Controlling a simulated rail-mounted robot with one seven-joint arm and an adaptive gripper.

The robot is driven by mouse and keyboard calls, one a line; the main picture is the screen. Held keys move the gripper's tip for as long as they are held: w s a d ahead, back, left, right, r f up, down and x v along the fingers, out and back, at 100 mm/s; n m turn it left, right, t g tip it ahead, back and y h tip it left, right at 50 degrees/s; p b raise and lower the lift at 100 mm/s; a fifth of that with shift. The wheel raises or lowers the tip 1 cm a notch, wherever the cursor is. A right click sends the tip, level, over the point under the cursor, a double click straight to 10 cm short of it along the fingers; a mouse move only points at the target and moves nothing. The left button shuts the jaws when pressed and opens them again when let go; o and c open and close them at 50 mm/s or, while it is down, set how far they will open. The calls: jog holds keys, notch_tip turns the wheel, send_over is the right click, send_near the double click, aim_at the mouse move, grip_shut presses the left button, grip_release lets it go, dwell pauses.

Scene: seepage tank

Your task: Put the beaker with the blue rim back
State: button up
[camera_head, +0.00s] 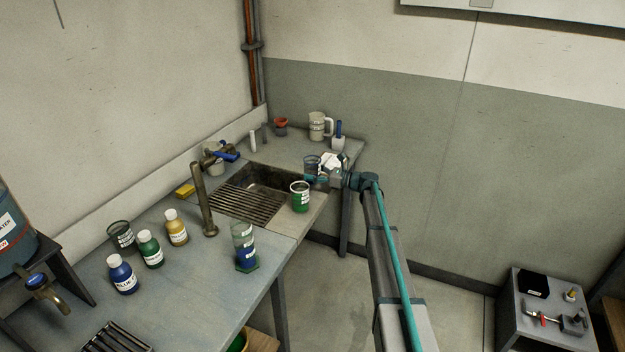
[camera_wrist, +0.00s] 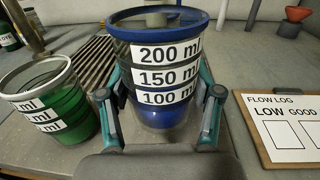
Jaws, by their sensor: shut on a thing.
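The beaker with the blue rim (camera_wrist: 158,50) is between my gripper's fingers in the wrist view. It is clear, upright, has 200, 150 and 100 ml labels facing me, and looks blue in its lower part. In the head view the beaker (camera_head: 311,163) shows just beyond my gripper (camera_head: 322,179), at the right side of the sink. My gripper also shows in the wrist view (camera_wrist: 160,104), shut around the beaker's sides. I cannot tell whether the beaker's base touches the counter.
A grey-rimmed beaker of green liquid (camera_head: 300,197) stands close on the left. A flow log clipboard (camera_wrist: 285,130) lies close on the right. The sink grate (camera_head: 243,204), a tap (camera_head: 203,200) and a graduated cylinder (camera_head: 244,247) are nearby. A jug (camera_head: 319,126) stands behind.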

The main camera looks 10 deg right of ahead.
jog(key=shift+w+f, duration=0.4)
jog(key=shift+w, duration=0.05)
jog(key=shift+f+p, duration=0.5)
jog(key=shift+f, duration=1.1)
jog(key=shift+f, duration=0.2)
jog(key=o, duration=1.3)
jog(key=shift+r, duration=0.2)
